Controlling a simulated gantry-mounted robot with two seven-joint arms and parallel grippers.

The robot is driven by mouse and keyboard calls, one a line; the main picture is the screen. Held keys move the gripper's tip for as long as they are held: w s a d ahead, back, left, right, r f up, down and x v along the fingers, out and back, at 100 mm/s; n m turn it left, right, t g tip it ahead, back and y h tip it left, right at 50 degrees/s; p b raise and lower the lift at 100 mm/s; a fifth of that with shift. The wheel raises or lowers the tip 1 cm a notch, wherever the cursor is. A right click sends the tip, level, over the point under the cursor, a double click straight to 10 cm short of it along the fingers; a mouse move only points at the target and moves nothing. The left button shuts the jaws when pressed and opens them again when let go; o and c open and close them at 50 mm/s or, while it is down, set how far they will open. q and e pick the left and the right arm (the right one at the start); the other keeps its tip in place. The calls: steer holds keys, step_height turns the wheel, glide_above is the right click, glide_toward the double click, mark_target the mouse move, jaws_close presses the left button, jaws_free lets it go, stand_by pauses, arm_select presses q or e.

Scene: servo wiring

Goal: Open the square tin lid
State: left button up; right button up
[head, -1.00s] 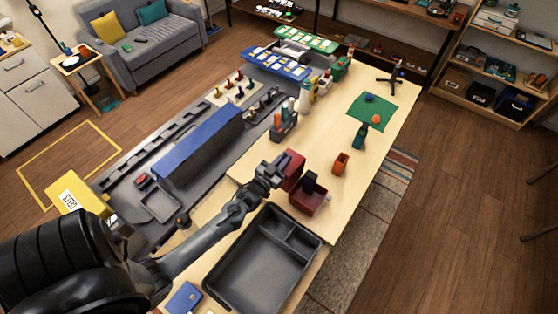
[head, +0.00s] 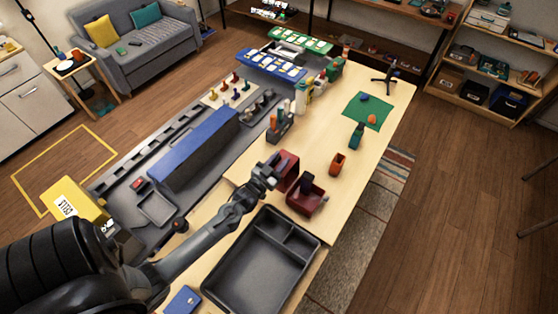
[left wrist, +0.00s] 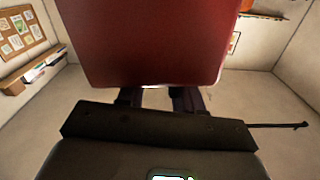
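A dark red square tin (head: 310,205) stands on the light wood table, with a dark upright block (head: 306,183) in or at it. A second red piece (head: 289,165), perhaps its lid, stands raised behind it to the left; whether they join is unclear. My left gripper (head: 264,177) reaches in from the lower left and is at this red piece's left side. In the left wrist view a broad red panel (left wrist: 150,40) fills the top and hides my fingertips. The finger bases show a gap between them; whether they grip anything is unclear. My right gripper is not visible.
A black divided tray (head: 262,262) lies in front of the tin. A small orange container (head: 338,164) stands behind it to the right. A bottle holder (head: 279,130) and a long blue box (head: 195,145) are farther left. The table right of the tin is mostly clear.

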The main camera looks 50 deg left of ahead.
arm_select(q)
steer(key=b+v, duration=0.1)
steer(key=v, duration=1)
